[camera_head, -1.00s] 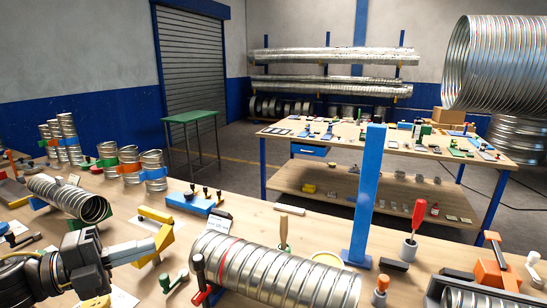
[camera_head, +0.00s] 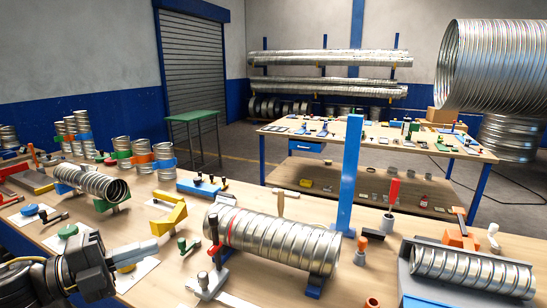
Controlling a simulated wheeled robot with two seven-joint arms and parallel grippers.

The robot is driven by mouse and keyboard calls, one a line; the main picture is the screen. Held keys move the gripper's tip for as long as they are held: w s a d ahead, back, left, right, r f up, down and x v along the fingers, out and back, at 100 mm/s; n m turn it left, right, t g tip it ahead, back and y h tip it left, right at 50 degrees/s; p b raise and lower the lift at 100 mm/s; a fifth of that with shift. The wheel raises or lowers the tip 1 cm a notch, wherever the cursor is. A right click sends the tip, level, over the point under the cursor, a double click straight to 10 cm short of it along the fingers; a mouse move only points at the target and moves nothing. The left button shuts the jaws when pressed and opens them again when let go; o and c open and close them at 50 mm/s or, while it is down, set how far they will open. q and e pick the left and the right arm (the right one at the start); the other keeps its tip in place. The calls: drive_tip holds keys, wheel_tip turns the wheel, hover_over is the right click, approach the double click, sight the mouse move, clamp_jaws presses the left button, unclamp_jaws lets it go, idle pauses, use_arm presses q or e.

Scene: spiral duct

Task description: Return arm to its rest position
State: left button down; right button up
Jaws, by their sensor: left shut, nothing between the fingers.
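My left gripper (camera_head: 138,254) comes in at the lower left of the head view. Its fingers are closed and empty, pointing right over the wooden bench (camera_head: 165,285) near a white sheet. A ribbed silver spiral duct (camera_head: 270,238) with a red band near its left end lies on the bench in blue supports, to the right of the gripper and apart from it. My right gripper is not in view.
A yellow bracket (camera_head: 170,216) stands beyond the gripper, with a shorter duct (camera_head: 92,182) at the left. A blue post (camera_head: 350,175) rises behind the spiral duct. Another duct section (camera_head: 470,272) lies in a grey holder at the right.

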use_arm(q)
wheel_tip(320, 180, down, 24)
drive_tip(key=a+n+t+y, duration=0.35)
drive_tip(key=n+y, duration=0.95)
drive_tip(key=n, duration=0.6)
drive_tip(key=s+d+f+n+g+y, duration=0.1)
drive_tip(key=s+f+n+g, duration=0.35)
drive_tip(key=s+f, duration=0.5)
drive_tip(key=s+d+f+n+g+y, duration=0.15)
drive_tip(key=s+f+n+g, duration=0.45)
drive_tip(key=s, duration=0.7)
wheel_tip(320, 180, down, 31)
drive_tip(key=m+b, duration=0.3)
drive_tip(key=b, duration=0.2)
drive_tip(key=s+a+f+g+b, duration=0.1)
drive_tip(key=s+a+f+b, duration=0.2)
drive_tip(key=s+f, duration=1.3)
wheel_tip(320, 180, down, 3)
drive_tip(key=shift+s+a+f, duration=0.1)
drive_tip(key=shift+s+a, duration=0.2)
drive_tip(key=shift+a, duration=0.25)
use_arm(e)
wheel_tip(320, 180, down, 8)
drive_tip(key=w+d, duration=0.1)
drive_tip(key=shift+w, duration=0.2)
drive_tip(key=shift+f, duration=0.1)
